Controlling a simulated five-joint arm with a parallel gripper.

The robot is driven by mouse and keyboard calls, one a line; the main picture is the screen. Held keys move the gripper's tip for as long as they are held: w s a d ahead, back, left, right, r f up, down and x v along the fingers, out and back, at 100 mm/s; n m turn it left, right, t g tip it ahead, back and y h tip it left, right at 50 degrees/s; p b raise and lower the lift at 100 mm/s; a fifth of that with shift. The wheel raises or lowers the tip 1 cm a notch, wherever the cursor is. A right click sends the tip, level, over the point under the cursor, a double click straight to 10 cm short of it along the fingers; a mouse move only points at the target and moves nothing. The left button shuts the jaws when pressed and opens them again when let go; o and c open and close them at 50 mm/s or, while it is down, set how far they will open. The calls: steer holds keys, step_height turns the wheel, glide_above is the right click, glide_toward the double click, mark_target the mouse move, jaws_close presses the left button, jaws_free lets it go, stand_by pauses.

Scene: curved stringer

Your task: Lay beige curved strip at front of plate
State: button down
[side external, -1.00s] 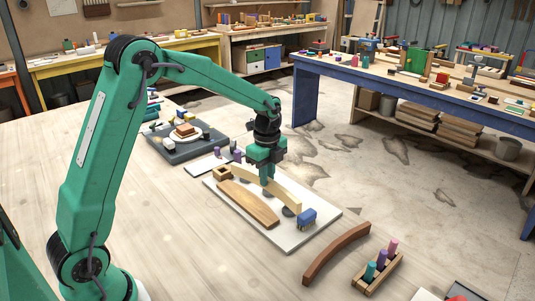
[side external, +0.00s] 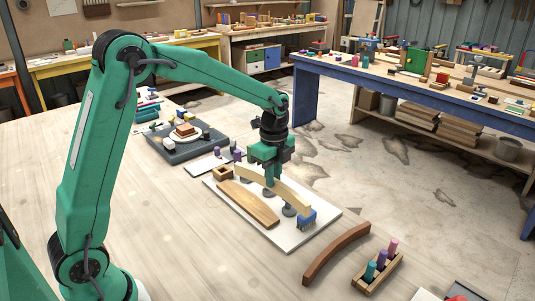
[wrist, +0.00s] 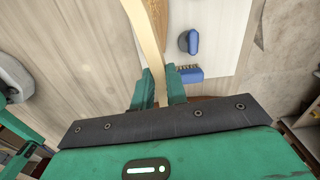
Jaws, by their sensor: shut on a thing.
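The beige curved strip (side external: 291,197) is between the fingers of my gripper (side external: 270,180), which is shut on it. In the wrist view the strip (wrist: 143,30) runs up the picture from between the green fingers (wrist: 161,92). It is over the white plate (side external: 293,238), seemingly raised a little above it, and its right end overlaps the blue block (side external: 307,219) in the picture. A brown curved wooden strip (side external: 248,203) lies on the plate at its near left side. Grey round pieces (side external: 289,211) show below the beige strip.
A small wooden frame (side external: 222,173) stands at the plate's left corner. A dark brown curved strip (side external: 336,253) and a wooden holder with coloured pegs (side external: 377,271) lie to the right on the table. A grey tray (side external: 187,142) is behind. The table's near left is clear.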

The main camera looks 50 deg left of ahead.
steer(key=w+a, duration=0.5)
steer(key=w, duration=0.3)
steer(key=w+a+f, duration=0.1)
steer(key=w+a, duration=0.4)
steer(key=w, duration=0.3)
steer(key=shift+w+a+f+m, duration=0.2)
steer(key=shift+a+f+m, duration=0.05)
steer(key=shift+a+m, duration=0.15)
steer(key=shift+f, duration=0.15)
steer(key=shift+f, duration=2.75)
steer(key=shift+f, duration=1.8)
stand_by(0.4)
steer(key=c, duration=1.3)
jaws_free()
steer(key=shift+r, duration=0.1)
